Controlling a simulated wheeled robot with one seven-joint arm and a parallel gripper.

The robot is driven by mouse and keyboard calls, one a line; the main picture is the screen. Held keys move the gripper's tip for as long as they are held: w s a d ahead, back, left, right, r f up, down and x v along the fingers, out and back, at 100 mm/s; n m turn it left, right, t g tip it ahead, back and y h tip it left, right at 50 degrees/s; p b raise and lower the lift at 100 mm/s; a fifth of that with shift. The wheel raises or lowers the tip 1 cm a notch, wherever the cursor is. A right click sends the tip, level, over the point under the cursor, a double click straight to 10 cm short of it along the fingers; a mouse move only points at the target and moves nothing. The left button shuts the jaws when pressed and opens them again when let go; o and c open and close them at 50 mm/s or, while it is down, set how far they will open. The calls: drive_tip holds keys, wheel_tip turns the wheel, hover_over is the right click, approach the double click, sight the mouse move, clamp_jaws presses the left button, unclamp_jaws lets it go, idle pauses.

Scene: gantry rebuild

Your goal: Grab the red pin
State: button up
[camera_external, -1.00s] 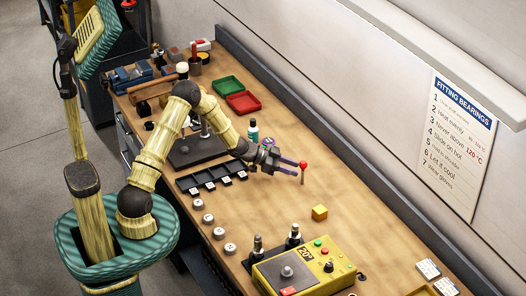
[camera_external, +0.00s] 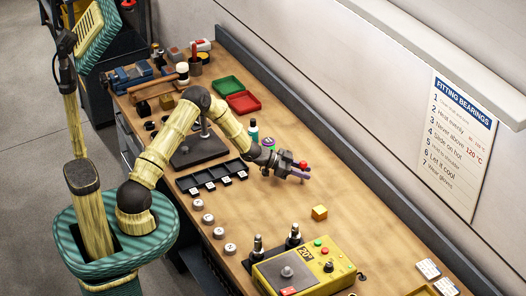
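The red pin (camera_external: 304,166) has a round red head on a thin stem. It is upright over the bench to the right of the black slotted tray, with its stem mostly hidden by my gripper.
A yellow cube (camera_external: 319,212) sits a little nearer. A yellow control box (camera_external: 303,272) stands at the front. Bench around the cube is clear.

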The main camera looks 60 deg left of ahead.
clamp_jaws()
drive_tip(key=shift+r, duration=0.1)
wheel_tip(320, 180, up, 10)
drive_tip(key=shift+f+b, duration=0.1)
drive_tip(key=shift+b, duration=0.4)
